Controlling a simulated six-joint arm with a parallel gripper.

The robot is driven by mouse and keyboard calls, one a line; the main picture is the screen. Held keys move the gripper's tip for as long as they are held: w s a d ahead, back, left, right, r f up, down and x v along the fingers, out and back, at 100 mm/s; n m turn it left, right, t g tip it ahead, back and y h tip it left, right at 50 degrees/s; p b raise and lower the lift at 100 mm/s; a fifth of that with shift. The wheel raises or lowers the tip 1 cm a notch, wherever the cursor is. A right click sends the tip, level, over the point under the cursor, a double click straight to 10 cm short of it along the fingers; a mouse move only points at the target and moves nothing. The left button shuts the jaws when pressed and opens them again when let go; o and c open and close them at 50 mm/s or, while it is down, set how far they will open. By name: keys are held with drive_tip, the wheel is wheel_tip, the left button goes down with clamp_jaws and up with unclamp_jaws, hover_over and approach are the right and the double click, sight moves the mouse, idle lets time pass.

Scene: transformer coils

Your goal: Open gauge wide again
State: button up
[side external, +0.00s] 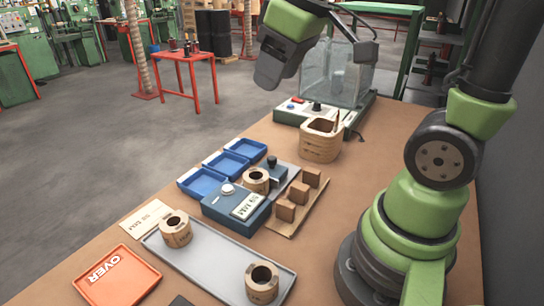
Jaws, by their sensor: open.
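The gauge (222,208) is a blue block on the bench with a pale knob (228,188) on top and a white display (249,205) on its front; its digits are too small to read. A wound coil (256,180) stands upright between the blue block and a dark block (273,172) with a black knob. I cannot tell whether the gauge touches the coil on both sides. My gripper (268,76) is open and empty, high above the far end of the bench, well away from the gauge. Its fingertips are hard to make out.
A grey tray (215,262) in front holds two coils. An orange tray (117,275) marked OVER lies at left. Blue trays (226,163) sit behind the gauge, brown blocks (286,210) to its right. A wooden pot (320,143) and a clear-guarded tester (340,75) stand farther back.

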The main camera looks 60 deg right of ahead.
drive_tip(key=w+d+f+n+g, duration=0.3)
drive_tip(key=w+d+f+n, duration=0.1)
drive_tip(key=w+d+f, duration=0.25)
drive_tip(key=n+g, duration=0.1)
drive_tip(key=n, duration=0.3)
hover_over(272, 157)
wheel_tip(272, 157, down, 9)
wheel_tip(272, 157, down, 9)
drive_tip(key=shift+f, duration=0.15)
drive_tip(key=shift+c, duration=0.3)
